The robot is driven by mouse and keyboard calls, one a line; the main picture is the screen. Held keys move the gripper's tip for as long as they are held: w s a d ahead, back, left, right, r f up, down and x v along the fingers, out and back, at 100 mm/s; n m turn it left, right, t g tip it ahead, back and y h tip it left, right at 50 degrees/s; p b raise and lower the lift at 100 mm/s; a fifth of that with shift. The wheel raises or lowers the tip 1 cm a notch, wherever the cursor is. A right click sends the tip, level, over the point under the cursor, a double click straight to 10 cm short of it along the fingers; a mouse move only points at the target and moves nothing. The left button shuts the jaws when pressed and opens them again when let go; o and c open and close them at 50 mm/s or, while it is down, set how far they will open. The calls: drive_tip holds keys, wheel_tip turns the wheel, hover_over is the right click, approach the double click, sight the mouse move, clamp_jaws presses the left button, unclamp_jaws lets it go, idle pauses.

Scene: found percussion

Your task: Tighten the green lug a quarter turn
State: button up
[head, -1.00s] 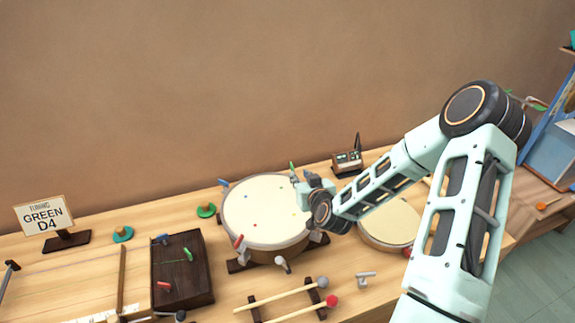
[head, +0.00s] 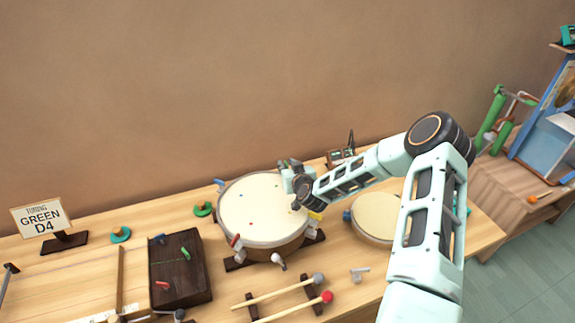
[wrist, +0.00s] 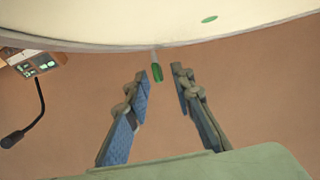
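The large round drum (head: 262,203) sits on the bench with coloured lugs around its rim. The green lug (wrist: 157,72) shows in the wrist view just outside the drum's rim (wrist: 100,45); my gripper hides it in the head view. My gripper (head: 289,166) is at the drum's far right edge. In the wrist view my gripper (wrist: 160,74) is open, its fingertips one on each side of the green lug with a visible gap on both sides. A green mark (wrist: 209,19) lies on the drumhead. The sign (head: 40,217) reads "TUNING GREEN D4".
A tuner box (head: 341,157) with a thin upright rod stands behind the drum; it also shows in the wrist view (wrist: 33,62). A smaller drum (head: 377,217) lies under my arm. Two mallets (head: 290,300) and a dark wooden block (head: 181,270) are in front.

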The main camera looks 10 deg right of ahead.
clamp_jaws()
drive_tip(key=shift+a+m+h, duration=0.1)
drive_tip(key=shift+m+h, duration=0.2)
drive_tip(key=m+h+b, duration=0.1)
drive_tip(key=h+b, duration=0.1)
drive_tip(key=m+h+b, duration=0.1)
drive_tip(key=m+h, duration=0.1)
drive_tip(key=shift+w+a+m+b, duration=0.1)
drive_tip(key=shift+a+m+b, duration=0.2)
drive_tip(key=shift+a+b, duration=0.1)
drive_tip(key=shift+w+a+m+g+h+b, duration=0.1)
drive_tip(key=shift+m+g+h+b, duration=0.95)
drive_tip(key=shift+m+h, duration=1.4)
drive_tip(key=shift+g+h, duration=0.25)
drive_tip(key=shift+g, duration=0.1)
unclamp_jaws()
